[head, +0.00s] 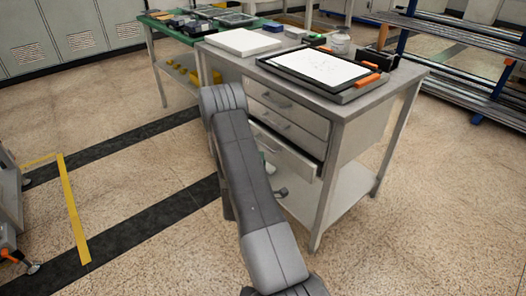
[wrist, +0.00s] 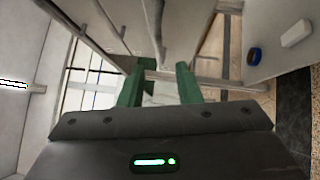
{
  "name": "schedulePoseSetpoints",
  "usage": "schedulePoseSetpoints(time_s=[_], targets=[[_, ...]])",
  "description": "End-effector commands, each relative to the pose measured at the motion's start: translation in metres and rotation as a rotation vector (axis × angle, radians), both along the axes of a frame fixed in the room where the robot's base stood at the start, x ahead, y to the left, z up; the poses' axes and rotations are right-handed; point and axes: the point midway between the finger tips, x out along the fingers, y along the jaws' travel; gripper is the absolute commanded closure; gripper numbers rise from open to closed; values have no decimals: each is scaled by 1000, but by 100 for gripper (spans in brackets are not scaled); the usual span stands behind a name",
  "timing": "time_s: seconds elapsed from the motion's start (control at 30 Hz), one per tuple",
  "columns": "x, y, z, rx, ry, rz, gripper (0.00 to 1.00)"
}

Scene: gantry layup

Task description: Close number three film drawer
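The workbench's drawer stack shows in the head view, with three drawer fronts one above another. The top drawer (head: 290,100) and the middle drawer (head: 296,129) look shut. The lowest one, the number three film drawer (head: 293,157), stands pulled out, with a dark gap along its top edge. My arm hides its left part. My gripper is mostly hidden behind my arm there, low by this drawer. In the wrist view my gripper (wrist: 163,70) has its two green fingers apart, so it is open. A pale bar crosses beyond the fingers; I cannot tell whether it is the drawer's handle.
The workbench top (head: 390,75) carries a framed white sheet (head: 318,67) and a white slab (head: 243,42). A lower shelf (head: 345,190) and the bench legs are close to my arm. A green table (head: 160,25) adjoins behind. Open floor (head: 440,200) lies to the right.

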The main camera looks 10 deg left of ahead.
Motion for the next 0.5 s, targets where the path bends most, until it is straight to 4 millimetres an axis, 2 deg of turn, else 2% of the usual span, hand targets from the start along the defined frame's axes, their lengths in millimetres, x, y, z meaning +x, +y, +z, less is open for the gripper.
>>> schedulePoseSetpoints(time_s=[0.1,0.2,0.33,0.5], targets=[[25,3,3,3,-4,-2,69],[40,5,5,0,-3,0,69],[53,7,7,1,0,0,69],[60,8,9,0,0,1,69]])
